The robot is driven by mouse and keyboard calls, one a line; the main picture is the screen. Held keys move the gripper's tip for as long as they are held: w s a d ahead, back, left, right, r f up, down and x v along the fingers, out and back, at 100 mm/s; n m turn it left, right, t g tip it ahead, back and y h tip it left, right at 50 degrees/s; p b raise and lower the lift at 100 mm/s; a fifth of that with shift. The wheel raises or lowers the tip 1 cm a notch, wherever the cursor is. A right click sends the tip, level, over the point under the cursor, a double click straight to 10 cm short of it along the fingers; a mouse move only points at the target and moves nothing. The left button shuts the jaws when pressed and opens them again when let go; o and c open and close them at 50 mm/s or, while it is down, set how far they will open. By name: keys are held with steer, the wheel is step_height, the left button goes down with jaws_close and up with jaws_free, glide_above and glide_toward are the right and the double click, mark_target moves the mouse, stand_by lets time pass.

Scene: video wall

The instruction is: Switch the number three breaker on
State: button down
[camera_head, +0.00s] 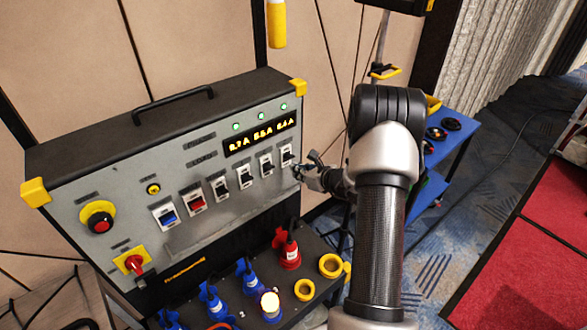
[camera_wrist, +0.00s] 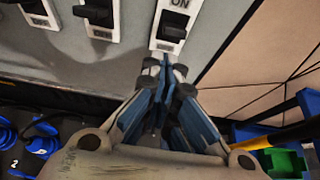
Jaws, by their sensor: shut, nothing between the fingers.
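The grey control panel (camera_head: 150,185) has a row of breakers. A blue-levered one (camera_head: 166,217) and a red-levered one (camera_head: 196,201) are at the left, with several black-levered ones to their right. I cannot read which is number three. My gripper (camera_head: 300,172) is shut and empty, at the lower right of the rightmost breaker (camera_head: 287,156). In the wrist view, the fingertips (camera_wrist: 164,68) are just below that breaker (camera_wrist: 173,26), marked ON above its black lever. Contact is unclear. Two more black-levered breakers (camera_wrist: 97,13) (camera_wrist: 37,10) are to its left, with OFF marks below.
A red emergency knob (camera_head: 99,222) and a red rotary switch (camera_head: 133,263) are at the panel's left. Blue plugs (camera_head: 247,278) and a red plug (camera_head: 289,254) stand on the ledge below. A blue cart (camera_head: 455,140) stands right of the panel.

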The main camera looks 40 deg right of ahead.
steer(key=shift+r+p, duration=0.3)
steer(key=shift+r, duration=0.5)
